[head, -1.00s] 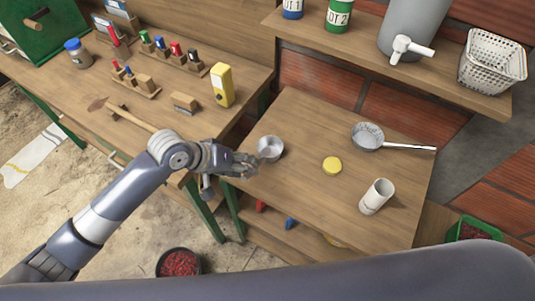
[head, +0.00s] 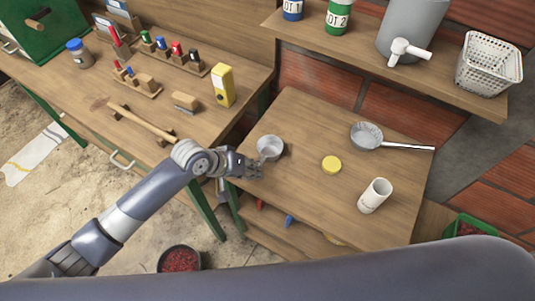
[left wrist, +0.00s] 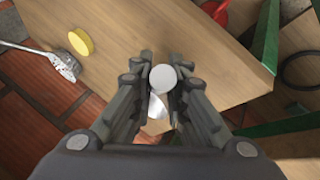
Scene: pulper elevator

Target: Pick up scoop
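The scoop (head: 270,147) looks like a small silver metal cup near the left edge of the lower wooden table in the head view. My left gripper (head: 252,168) is at its near left side, at the table edge. In the left wrist view, the scoop's round pale end (left wrist: 163,78) shows between the fingers of my left gripper (left wrist: 162,58). The fingers are apart, one on each side of it. I cannot tell if they touch it. Any handle is mostly hidden by the gripper. My right gripper is not in view.
On the same table are a yellow lid (head: 331,165), a strainer (head: 367,136) with a long handle and a white cylinder (head: 375,195). A workbench (head: 105,115) with tools stands at left. A shelf (head: 340,50) overhangs the back.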

